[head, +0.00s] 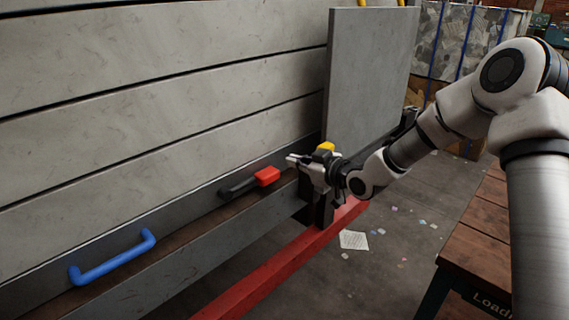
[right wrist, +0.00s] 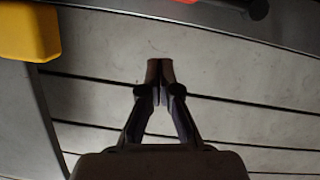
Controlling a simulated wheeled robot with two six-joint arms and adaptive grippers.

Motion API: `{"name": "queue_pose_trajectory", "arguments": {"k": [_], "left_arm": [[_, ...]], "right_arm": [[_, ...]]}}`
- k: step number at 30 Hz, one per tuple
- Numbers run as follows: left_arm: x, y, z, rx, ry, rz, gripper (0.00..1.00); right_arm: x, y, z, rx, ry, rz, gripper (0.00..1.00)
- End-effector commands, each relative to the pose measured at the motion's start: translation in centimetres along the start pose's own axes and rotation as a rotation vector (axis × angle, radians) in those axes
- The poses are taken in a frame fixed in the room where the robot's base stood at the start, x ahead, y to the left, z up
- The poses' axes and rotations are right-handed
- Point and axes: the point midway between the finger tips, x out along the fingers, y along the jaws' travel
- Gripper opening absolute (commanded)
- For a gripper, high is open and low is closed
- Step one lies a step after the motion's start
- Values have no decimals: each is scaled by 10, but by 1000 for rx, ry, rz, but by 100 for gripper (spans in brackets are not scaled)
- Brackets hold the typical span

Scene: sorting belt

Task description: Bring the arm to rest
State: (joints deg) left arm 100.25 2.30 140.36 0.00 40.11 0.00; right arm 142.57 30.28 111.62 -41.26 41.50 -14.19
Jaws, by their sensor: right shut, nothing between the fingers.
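My right arm reaches in from the right in the head view. Its gripper (head: 292,159) is over the grey ledge, near the slatted grey wall. In the right wrist view the fingers of this gripper (right wrist: 160,72) are together with nothing between them, and the slatted wall lies behind them. My left gripper is in neither view.
A lever with a red end (head: 267,176) lies left of the right gripper; a yellow block (head: 326,146) is close behind it. A blue handle (head: 112,258) is at lower left. A red rail (head: 270,275) runs below. A wooden table (head: 480,230) stands right; papers litter the floor.

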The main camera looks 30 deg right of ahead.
Motion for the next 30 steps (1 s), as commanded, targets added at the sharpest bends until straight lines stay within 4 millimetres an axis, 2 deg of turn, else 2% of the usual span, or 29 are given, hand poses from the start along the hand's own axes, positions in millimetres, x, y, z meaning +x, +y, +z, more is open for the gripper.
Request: {"name": "queue_pose_trajectory", "arguments": {"k": [15,18,20,23,25,28,30], "left_arm": [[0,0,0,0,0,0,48],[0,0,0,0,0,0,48],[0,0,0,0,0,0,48],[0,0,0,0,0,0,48],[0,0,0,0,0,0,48],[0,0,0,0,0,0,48],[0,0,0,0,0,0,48]], "right_arm": [[-3,0,-1,-1,1,0,0],[-1,-3,10,4,-16,-5,0],[3,-12,30,3,-52,-21,0],[11,-47,85,-7,-159,-84,0],[9,-83,135,3,-263,-139,0],[-10,-139,207,47,-434,-204,0],[-34,-176,254,92,-561,-236,0]]}}
